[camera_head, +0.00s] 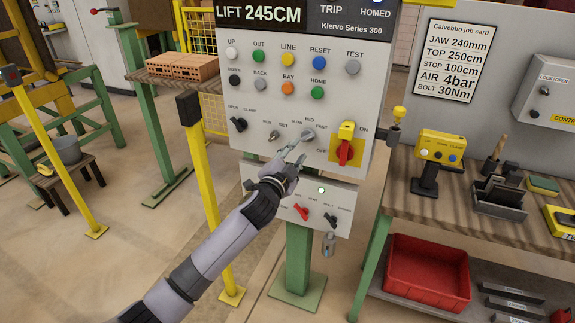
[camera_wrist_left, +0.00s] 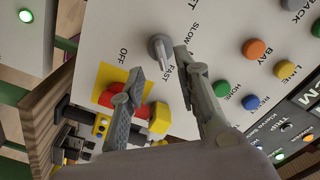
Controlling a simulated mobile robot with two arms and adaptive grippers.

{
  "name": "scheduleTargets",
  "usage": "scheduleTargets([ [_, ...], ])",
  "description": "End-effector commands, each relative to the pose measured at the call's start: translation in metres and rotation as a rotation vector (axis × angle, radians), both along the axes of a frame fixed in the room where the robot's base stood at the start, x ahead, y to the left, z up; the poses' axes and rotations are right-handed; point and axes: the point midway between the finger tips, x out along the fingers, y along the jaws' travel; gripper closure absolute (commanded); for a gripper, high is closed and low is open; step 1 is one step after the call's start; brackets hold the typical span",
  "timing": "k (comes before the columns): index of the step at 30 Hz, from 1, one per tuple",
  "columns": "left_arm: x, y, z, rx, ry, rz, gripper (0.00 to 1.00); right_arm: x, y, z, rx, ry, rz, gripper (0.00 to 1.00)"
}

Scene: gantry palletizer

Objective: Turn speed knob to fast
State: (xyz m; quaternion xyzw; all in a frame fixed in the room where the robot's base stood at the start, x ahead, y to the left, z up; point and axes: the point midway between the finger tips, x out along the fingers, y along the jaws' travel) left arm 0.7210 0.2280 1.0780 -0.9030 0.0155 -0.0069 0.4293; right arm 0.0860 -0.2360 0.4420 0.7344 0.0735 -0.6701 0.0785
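The speed knob (camera_head: 308,135) is a small grey knob on the grey panel, labelled SLOW, MID and FAST. In the left wrist view the knob (camera_wrist_left: 160,47) is just beyond the fingertips, with the FAST label beside it. I cannot tell for certain which label its pointer faces. My left gripper (camera_head: 299,150) is in front of the panel, just below the knob. In the left wrist view the gripper (camera_wrist_left: 160,66) is open with nothing between its fingers. One finger covers the MID label there, and the knob appears apart from the fingers. My right gripper is not in view.
A red switch on a yellow plate (camera_head: 346,146) is just right of the knob. A SET knob (camera_head: 274,137) is to its left, and several coloured buttons are above. A lower box (camera_head: 322,189) has a lit green lamp. A workbench (camera_head: 398,190) stands at right.

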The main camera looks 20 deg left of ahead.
Motion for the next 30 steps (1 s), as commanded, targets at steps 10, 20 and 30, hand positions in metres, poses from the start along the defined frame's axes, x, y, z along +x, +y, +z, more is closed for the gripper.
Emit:
scheduleTargets([
  [10, -0.056, 0.002, -0.001, 0.001, 0.001, 0.0, 0.7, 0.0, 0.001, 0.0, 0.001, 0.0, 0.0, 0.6],
  [20, -0.062, 0.002, 0.0, 0.001, 0.0, 0.0, 0.7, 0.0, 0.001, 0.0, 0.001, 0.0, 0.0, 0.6],
  [30, -0.061, 0.004, -0.016, -0.008, 0.028, 0.004, 0.7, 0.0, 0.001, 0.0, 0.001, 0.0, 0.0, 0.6],
])
